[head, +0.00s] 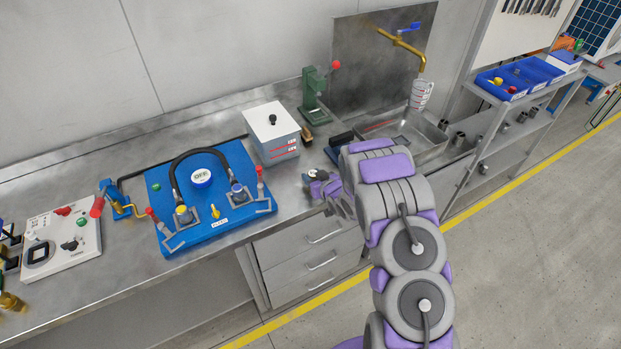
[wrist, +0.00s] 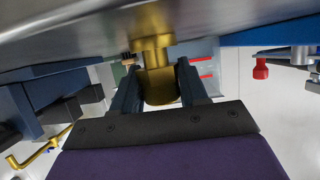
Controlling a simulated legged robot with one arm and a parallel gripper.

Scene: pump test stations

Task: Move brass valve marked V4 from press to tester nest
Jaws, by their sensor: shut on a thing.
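My gripper (head: 317,182) is above the front edge of the bench in the head view, to the right of the blue plate and the white box. In the wrist view its two dark fingers (wrist: 158,88) are shut on a brass valve (wrist: 159,84), which sits between them. No V4 mark can be read on it. The green press (head: 313,95) with a red knob stands farther back on the bench. The blue plate (head: 168,226) carries a round OFF dial, a black hose and clamps. I cannot tell which spot is the tester nest.
A white box (head: 271,133) stands between the blue plate and the press. A white control panel (head: 72,232) is at the far left. A sink (head: 431,139) and brass tap (head: 404,44) are at the right. Blue bins (head: 502,85) sit on a shelf.

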